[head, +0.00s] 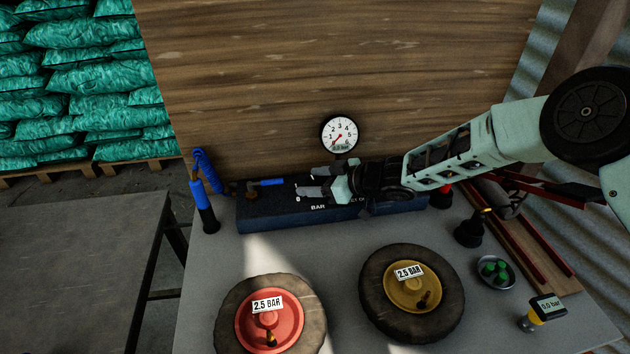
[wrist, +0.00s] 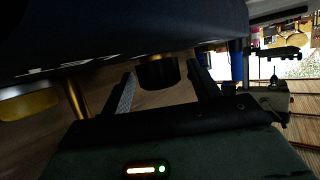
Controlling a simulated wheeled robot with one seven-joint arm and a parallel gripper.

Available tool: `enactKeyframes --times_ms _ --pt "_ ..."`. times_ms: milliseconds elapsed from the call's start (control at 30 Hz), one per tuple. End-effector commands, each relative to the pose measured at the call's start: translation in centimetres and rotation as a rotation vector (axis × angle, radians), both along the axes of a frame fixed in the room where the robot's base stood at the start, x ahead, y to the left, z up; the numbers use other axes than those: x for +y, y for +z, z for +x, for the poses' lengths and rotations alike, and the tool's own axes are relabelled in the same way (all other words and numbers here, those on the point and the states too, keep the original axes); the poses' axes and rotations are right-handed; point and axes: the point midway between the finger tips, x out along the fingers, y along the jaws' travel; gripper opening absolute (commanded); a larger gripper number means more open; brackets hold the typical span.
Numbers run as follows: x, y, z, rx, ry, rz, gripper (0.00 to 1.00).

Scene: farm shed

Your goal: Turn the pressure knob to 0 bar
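The dark blue regulator box (head: 262,212) with "BAR" lettering stands at the back of the grey table. The round white gauge (head: 340,133) rises behind it; its red needle points lower left, near the low end. My gripper (head: 314,182) is over the box with fingers apart, pointing left. In the wrist view a short dark round knob (wrist: 157,72) shows between the two open fingers, beyond or between their tips; I cannot tell if they touch it. In the head view I cannot make out the knob behind my gripper.
A blue lever valve (head: 265,183) is left of my gripper. Two wheels, red-hubbed (head: 268,318) and yellow-hubbed (head: 412,292), both labelled 2.5 BAR, lie in front. A dish of green caps (head: 495,271) and a handheld gauge (head: 543,312) are at right.

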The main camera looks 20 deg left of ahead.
Motion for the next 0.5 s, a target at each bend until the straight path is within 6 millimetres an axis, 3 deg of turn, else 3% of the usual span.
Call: enactKeyframes --times_ms 267,500 --pt "-1.5 0.6 0.0 -0.002 0.001 -0.001 0.61" --pt "-6.3 2.5 -0.3 0.0 -0.003 -0.001 0.61"
